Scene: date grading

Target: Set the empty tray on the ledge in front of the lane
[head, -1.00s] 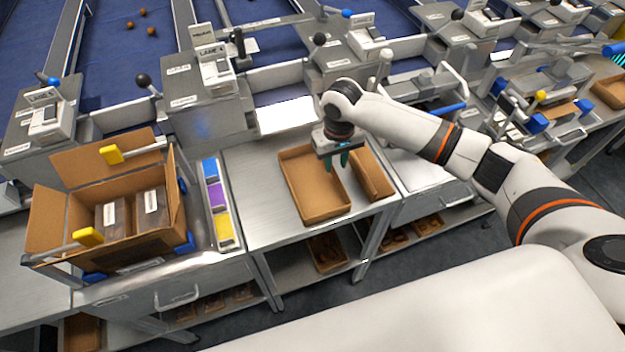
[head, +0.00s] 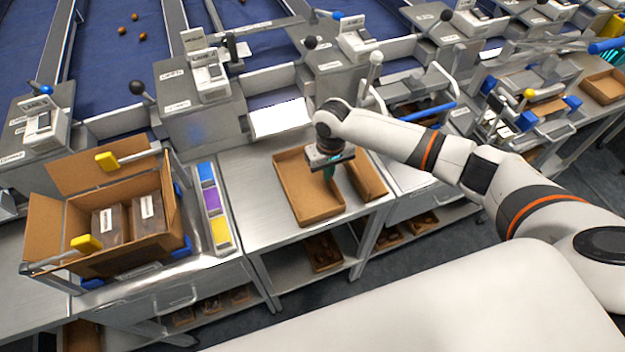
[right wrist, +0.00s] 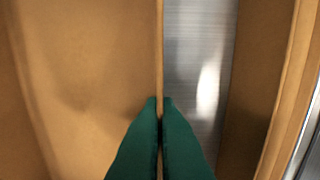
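The empty brown cardboard tray (head: 303,188) lies on the steel bench, and its inside fills the left of the right wrist view (right wrist: 85,60). My right gripper (head: 330,176) is at the tray's right side wall. In the right wrist view its green fingers (right wrist: 160,105) stand on either side of the thin wall, pressed close against it. The ledge appears as a bright white plate (head: 280,118) in front of a lane, behind the tray; nothing is seen on it. My left gripper is not in view.
A second brown tray (head: 366,178) stands just right of the first, with a steel strip between them. An open carton (head: 150,245) with dark packs and a strip of coloured labels (head: 213,203) are to the left. Black-knobbed levers and grey machine housings (head: 205,125) line the back.

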